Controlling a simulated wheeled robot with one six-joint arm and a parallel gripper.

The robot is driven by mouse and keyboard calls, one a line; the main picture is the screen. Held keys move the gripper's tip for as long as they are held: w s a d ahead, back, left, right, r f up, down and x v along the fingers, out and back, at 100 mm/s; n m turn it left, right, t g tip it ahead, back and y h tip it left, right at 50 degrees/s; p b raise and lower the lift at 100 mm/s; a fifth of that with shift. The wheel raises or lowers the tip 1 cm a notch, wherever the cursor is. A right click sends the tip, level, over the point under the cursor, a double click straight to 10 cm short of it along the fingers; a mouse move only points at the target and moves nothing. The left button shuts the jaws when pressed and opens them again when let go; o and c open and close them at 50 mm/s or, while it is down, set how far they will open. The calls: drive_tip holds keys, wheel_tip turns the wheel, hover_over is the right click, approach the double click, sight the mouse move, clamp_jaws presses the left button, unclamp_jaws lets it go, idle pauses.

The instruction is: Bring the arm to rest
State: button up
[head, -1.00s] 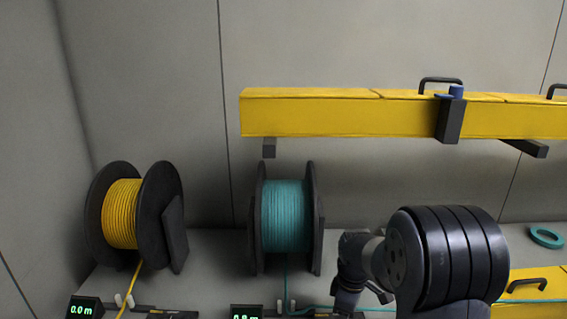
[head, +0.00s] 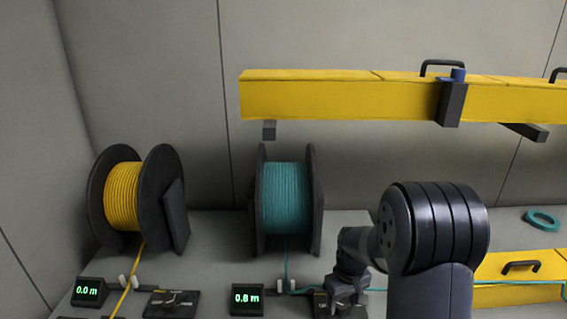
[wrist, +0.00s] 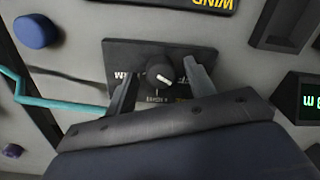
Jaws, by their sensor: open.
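My gripper (head: 343,304) is low over the bench at the bottom of the head view, right of the teal spool. Beyond the fingers is a dark panel (wrist: 132,54) with a round knob (wrist: 159,77) and partly readable lettering. I cannot tell whether the fingers touch the panel. My black arm joint stands in front of part of the bench in the head view.
A yellow cable spool (head: 122,196) and a teal spool (head: 285,198) stand at the back. Displays read 0.0 m (head: 88,291) and 0.8 m (head: 247,298). Teal cable (head: 377,290) runs right past my arm. A yellow duct (head: 330,97) spans the wall above. A teal coil (head: 541,218) lies at right.

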drive_tip(key=m+p, duration=0.1)
drive_tip(key=m, duration=0.6)
drive_tip(key=shift+r+p, duration=0.1)
drive_tip(key=shift+p, duration=0.25)
drive_tip(key=m+p, duration=0.1)
drive_tip(key=m, duration=0.4)
drive_tip(key=shift+p, duration=0.35)
drive_tip(key=shift+m+t+p, duration=0.3)
drive_tip(key=shift+m+p, duration=0.25)
drive_tip(key=shift+m, duration=0.95)
drive_tip(key=shift+a, duration=0.1)
